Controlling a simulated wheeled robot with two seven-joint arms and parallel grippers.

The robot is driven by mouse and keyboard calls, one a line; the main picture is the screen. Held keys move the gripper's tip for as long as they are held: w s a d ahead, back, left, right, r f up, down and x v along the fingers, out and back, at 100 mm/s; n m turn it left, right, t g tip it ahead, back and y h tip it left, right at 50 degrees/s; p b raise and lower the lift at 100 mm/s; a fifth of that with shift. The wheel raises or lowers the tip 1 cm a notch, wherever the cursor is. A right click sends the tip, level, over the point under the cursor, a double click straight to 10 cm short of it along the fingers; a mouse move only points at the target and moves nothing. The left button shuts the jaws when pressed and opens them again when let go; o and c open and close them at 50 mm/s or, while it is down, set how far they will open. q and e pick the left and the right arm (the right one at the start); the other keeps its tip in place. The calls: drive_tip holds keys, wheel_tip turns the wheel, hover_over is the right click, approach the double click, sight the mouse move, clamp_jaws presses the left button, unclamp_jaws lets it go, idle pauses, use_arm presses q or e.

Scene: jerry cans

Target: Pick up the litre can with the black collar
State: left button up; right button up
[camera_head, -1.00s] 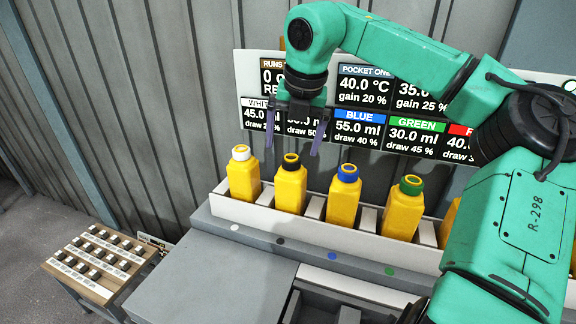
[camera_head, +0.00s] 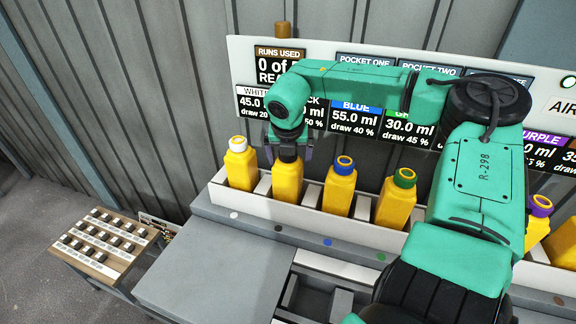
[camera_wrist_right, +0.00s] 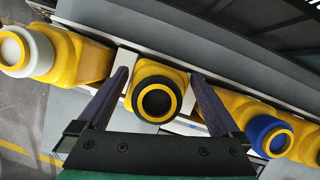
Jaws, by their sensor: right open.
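The yellow can with the black collar (camera_head: 288,180) stands upright in the white rack, second from the left. Its collar is mostly hidden behind my right gripper (camera_head: 288,155) in the head view. In the right wrist view the black-collared can (camera_wrist_right: 155,95) lies between the two open fingers of my right gripper (camera_wrist_right: 160,90), one finger on each side, with gaps showing beside it. My right gripper is open and has come down over the can's top. My left gripper is not in view.
The white-collared can (camera_head: 240,165) stands to the left, the blue-collared can (camera_head: 340,187) to the right, then the green-collared can (camera_head: 397,199) and a purple-collared one (camera_head: 538,220). The white rack (camera_head: 300,214) holds them. A display board (camera_head: 250,60) stands behind.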

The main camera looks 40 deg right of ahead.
drive_tip(key=shift+f, duration=0.1)
drive_tip(key=c, duration=1.5)
